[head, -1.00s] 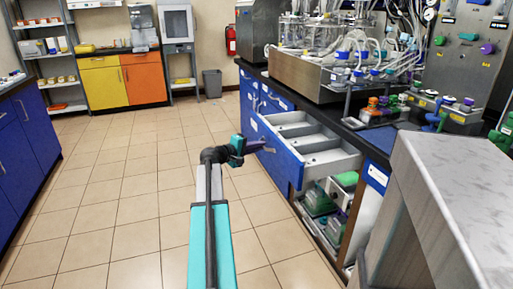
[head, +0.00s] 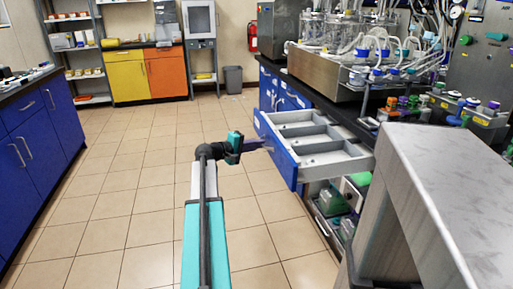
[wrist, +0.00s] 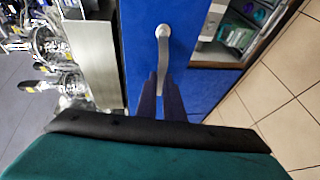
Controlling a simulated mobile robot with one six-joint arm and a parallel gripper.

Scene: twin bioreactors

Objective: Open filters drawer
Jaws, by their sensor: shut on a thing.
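The filters drawer (head: 318,142) is a blue-fronted drawer in the counter on the right, pulled out, with a grey divided inside that looks empty. Its blue front (wrist: 195,95) fills the middle of the wrist view, with a pale bar handle (wrist: 163,50) on it. My gripper (head: 266,144) is at the drawer front from the left, shut on the handle. In the wrist view its two dark fingers (wrist: 161,88) close around the lower part of the handle. The fingertips are small in the head view.
An open shelf with green and white boxes (head: 333,203) lies below the drawer. A grey block-like surface (head: 440,190) stands at the front right. Bioreactor vessels (head: 335,32) stand on the counter. The tiled floor (head: 110,200) to the left is clear.

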